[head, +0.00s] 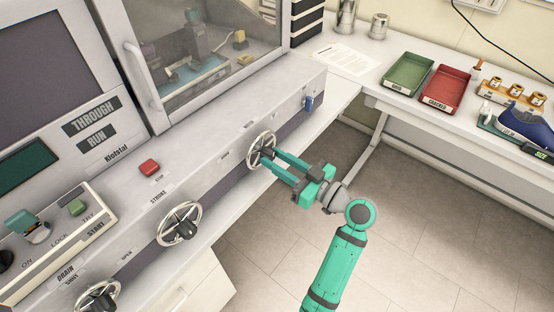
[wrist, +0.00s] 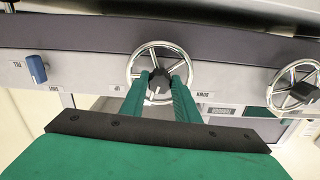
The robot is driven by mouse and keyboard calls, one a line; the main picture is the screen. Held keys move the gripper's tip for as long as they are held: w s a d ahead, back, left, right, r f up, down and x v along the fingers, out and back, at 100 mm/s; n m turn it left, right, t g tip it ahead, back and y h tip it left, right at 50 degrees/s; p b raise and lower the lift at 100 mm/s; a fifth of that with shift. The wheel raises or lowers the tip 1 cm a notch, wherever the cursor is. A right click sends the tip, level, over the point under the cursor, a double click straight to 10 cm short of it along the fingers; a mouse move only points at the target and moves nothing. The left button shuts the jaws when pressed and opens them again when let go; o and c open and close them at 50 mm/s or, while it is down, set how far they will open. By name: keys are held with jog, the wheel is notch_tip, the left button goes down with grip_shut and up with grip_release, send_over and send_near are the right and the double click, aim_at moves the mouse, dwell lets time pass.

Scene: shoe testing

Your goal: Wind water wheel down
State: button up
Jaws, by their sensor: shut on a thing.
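Three chrome spoked handwheels with black hub knobs sit along the front of the grey machine. They are the far wheel (head: 253,142), the middle wheel (head: 165,234) and the near wheel (head: 83,290). I cannot read the word water beside any of them. My green gripper (head: 267,157) reaches the far wheel from the right. In the wrist view, its two fingers (wrist: 160,84) close on either side of the black hub knob (wrist: 159,76), inside the chrome rim (wrist: 130,62). The knob carries a white pointer line. The fingers hide the lower part of this wheel.
A blue switch (head: 309,103) is right of the far wheel; it also shows in the wrist view (wrist: 37,69). A red stop button (head: 149,167) is on the ledge. Green (head: 398,86) and red (head: 436,102) trays stand on the back bench. The floor beside my arm is clear.

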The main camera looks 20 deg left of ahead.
jog(key=shift+w+d+r+n, duration=0.1)
jog(key=shift+w+r+n, duration=0.1)
jog(key=shift+n, duration=0.5)
jog(key=shift+s+n, duration=0.15)
jog(key=shift+n, duration=0.15)
jog(key=o, duration=0.9)
jog(key=shift+o, duration=0.7)
jog(key=shift+d+f, duration=0.1)
jog(key=shift+d, duration=0.3)
jog(key=v, duration=0.9)
jog(key=shift+s+d, duration=0.2)
jog(key=shift+d, duration=0.15)
